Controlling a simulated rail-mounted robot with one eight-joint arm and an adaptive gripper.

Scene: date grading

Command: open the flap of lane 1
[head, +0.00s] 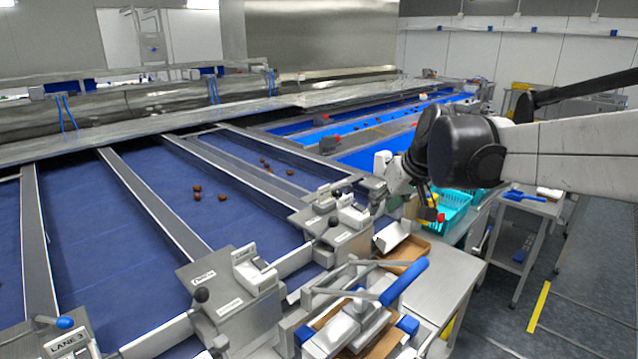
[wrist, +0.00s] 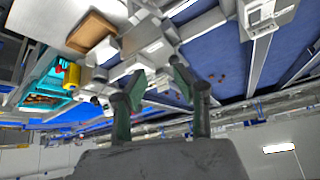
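The lane 1 mechanism (head: 337,236) appears to be the grey metal housing with a black knob at the end of the belt to the right of lane 2; its label is too small to read. It likely shows in the wrist view (wrist: 152,47) beyond the fingers. A pale tilted chute (head: 401,240) stands at its front; I cannot tell whether the flap is open or closed. My gripper (wrist: 158,92) is open, its two dark fingers apart with nothing between them. In the head view its fingers are hard to make out below the black arm joint.
The lane 2 housing (head: 232,290) and a blue-handled device (head: 403,283) are nearer. Several dates (head: 197,193) lie on the belts.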

